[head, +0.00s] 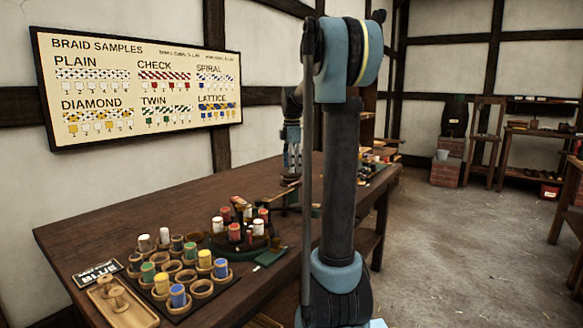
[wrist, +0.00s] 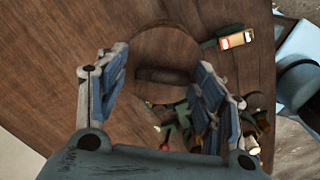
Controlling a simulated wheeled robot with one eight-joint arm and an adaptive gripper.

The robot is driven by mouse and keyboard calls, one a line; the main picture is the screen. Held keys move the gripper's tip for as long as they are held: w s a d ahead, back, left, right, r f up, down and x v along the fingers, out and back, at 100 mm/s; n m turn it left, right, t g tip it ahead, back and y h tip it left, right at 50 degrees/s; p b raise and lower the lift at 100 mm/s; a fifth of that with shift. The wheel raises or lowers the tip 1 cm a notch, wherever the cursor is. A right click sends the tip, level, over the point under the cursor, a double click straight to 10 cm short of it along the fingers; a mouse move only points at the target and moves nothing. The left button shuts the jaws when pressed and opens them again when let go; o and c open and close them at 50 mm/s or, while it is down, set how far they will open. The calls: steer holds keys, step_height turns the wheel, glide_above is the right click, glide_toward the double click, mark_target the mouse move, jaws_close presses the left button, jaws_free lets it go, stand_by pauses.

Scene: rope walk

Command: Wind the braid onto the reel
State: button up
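My gripper (wrist: 163,64) is open, its two blue fingers spread wide with nothing held between them. In the head view my gripper (head: 292,165) points down over the far part of the workbench, partly hidden by my arm. In the wrist view a round wooden disc (wrist: 158,45) with a dark slot or bar across it lies below and between the fingers. It may be the reel; I cannot tell for sure. A round braiding stand (head: 245,243) with red and white bobbins stands on the bench. I cannot make out the braid itself.
The dark workbench (head: 110,225) carries a tray of coloured spools (head: 193,295) and a small wooden tray (head: 135,317) in front. A braid samples board (head: 140,88) hangs behind. Bare floor (head: 450,240) lies to the right.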

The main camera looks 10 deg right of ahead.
steer(key=shift+s+r, duration=0.1)
stand_by(0.3)
step_height(320, 180, up, 12)
stand_by(0.5)
steer(key=c, duration=0.9)
step_height(320, 180, up, 5)
steer(key=m, duration=1.7)
step_height(320, 180, down, 17)
steer(key=shift+f, duration=0.15)
jaws_close()
